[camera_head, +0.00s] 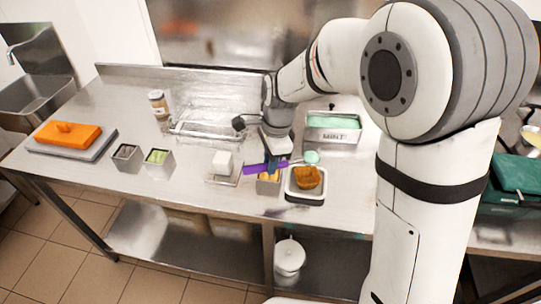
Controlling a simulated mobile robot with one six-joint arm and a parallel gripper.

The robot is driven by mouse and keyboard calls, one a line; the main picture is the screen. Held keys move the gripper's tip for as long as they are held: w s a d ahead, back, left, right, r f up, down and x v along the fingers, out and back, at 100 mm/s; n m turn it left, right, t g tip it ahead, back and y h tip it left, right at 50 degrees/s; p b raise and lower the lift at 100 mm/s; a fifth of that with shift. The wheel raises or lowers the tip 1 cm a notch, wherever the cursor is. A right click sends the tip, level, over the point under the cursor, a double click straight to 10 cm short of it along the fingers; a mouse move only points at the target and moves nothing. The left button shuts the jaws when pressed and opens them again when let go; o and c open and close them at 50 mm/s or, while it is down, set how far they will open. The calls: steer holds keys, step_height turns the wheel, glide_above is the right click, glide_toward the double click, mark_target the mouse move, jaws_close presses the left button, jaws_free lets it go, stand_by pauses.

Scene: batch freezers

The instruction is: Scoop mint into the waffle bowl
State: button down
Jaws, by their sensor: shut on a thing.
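My gripper (277,155) is shut on a scoop with a purple handle (258,169). The scoop lies roughly level, with its head to the right. A ball of pale green mint (312,157) shows at the scoop's head. The brown waffle bowl (306,178) sits in a small white-lined tray (306,198) just nearer the camera than the scoop head. I cannot tell how high the head is above the table. The metal tub of mint (333,121) stands behind, to the right. The fingertips are partly hidden by the wrist and handle.
A small container with yellow-orange contents (268,187) stands under the handle. Left of it are a white block on a tray (222,162), two metal containers (158,161), a jar (158,103) and an orange item on a grey slab (68,134). The left front of the steel table is clear.

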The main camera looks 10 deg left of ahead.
step_height(320, 180, down, 2)
steer(key=shift+f+b, duration=0.1)
steer(key=shift+b, duration=0.55)
steer(key=r+y, duration=0.1)
steer(key=d+r+g+y+b, duration=0.1)
steer(key=w+d+r+y+b, duration=0.1)
steer(key=r, duration=0.1)
steer(key=shift+g+y, duration=0.4)
steer(key=shift+w+d+r+g+y+p, duration=0.2)
steer(key=shift+d+r+g+y+p, duration=0.15)
steer(key=shift+d+r+y, duration=0.15)
steer(key=shift+w+d+r+g+y+p, duration=0.25)
steer(key=shift+d+r+y+p, duration=0.1)
steer(key=shift+r+y, duration=0.25)
steer(key=shift+w+d+r+g+y+p, duration=0.2)
steer(key=shift+d+r+g+y+p, duration=0.05)
steer(key=shift+d+r+y+p, duration=0.25)
steer(key=shift+w+d+r+g+y+p, duration=0.25)
steer(key=shift+d+r+y, duration=0.1)
steer(key=shift+y, duration=0.25)
steer(key=d+y, duration=0.1)
steer(key=w+d+g+y+p, duration=0.1)
steer(key=d+r+g+y+p, duration=0.1)
steer(key=shift+w+d+y, duration=0.25)
steer(key=shift+w+y, duration=0.05)
